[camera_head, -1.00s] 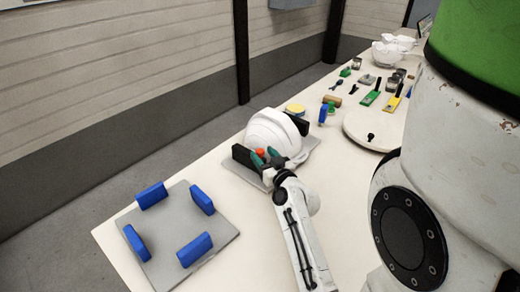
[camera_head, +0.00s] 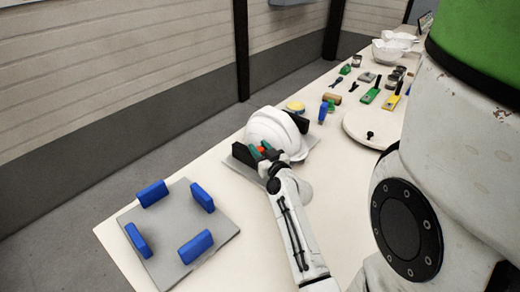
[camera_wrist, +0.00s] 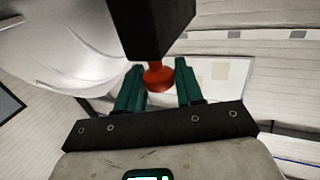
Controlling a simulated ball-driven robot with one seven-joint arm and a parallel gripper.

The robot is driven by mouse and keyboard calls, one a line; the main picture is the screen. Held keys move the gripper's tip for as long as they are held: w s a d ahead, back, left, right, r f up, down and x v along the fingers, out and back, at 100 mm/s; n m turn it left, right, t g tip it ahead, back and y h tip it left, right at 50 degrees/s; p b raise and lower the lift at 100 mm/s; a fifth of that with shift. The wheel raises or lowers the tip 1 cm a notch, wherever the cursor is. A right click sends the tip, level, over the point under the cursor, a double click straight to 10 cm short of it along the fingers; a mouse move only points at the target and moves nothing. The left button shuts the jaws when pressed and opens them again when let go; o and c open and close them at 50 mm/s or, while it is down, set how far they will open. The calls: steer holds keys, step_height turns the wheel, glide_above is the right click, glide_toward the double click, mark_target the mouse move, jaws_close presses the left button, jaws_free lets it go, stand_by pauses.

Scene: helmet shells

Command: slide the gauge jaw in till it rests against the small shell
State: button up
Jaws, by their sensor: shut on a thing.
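The white helmet shell (camera_head: 274,128) sits on a grey gauge plate (camera_head: 309,157) between two black blocks. The gauge jaw (camera_head: 240,153) is the near black block, left of the shell; it shows dark at the top of the wrist view (camera_wrist: 150,22). A red knob (camera_wrist: 158,78) projects from it. My gripper (camera_wrist: 160,72) has its green fingers shut on this knob, one on each side. The shell also shows at upper left in the wrist view (camera_wrist: 60,50). I cannot tell whether the jaw touches the shell; their meeting place is hidden.
The far black block (camera_head: 298,122) stands at the shell's other side. A second grey plate with several blue blocks (camera_head: 153,193) lies at the near left. A yellow-topped round item (camera_head: 295,107) and a blue item (camera_head: 323,113) lie beyond. A round white board (camera_head: 370,127) is at right.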

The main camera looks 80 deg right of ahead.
jaws_close()
steer(key=shift+s+d+f+b, duration=0.25)
steer(key=shift+d+b, duration=0.3)
steer(key=shift+b, duration=0.35)
steer(key=shift+s+d+r+b, duration=0.15)
steer(key=shift+s+d+b, duration=0.15)
steer(key=shift+d+b, duration=0.3)
steer(key=shift+s+d+r, duration=0.1)
steer(key=shift+r, duration=0.05)
steer(key=o, duration=0.7)
jaws_free()
steer(key=shift+o, duration=0.2)
steer(key=shift+s, duration=0.1)
